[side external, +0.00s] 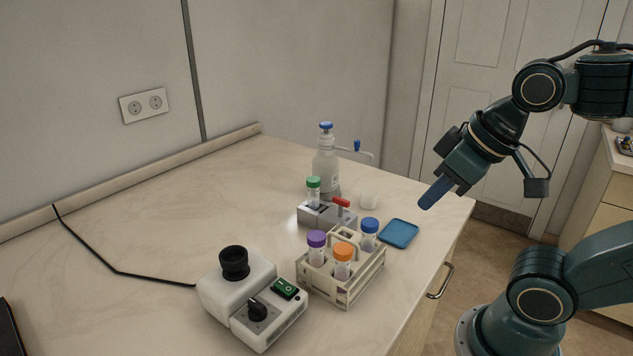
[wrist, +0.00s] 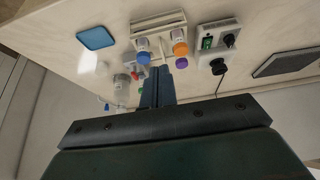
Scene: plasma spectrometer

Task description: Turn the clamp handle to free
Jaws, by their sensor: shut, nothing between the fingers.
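The clamp is a grey block (side external: 318,216) on the table, with a red handle (side external: 340,201) on its top right. A green-capped tube (side external: 313,190) stands upright in the block's left part. In the wrist view the red handle (wrist: 135,75) shows small, just left of my fingers. My gripper (side external: 424,204) is shut and empty, in the air to the right of the clamp and apart from it. In the wrist view the gripper's fingers (wrist: 160,72) lie together and hide part of the clamp area.
A beige rack (side external: 348,292) with purple-, orange- and blue-capped tubes stands in front of the clamp. A blue tray (side external: 399,233) lies at the table's right edge. A blue-capped bottle (side external: 326,160) stands behind the clamp. A white device (side external: 240,295) with a knob is front left.

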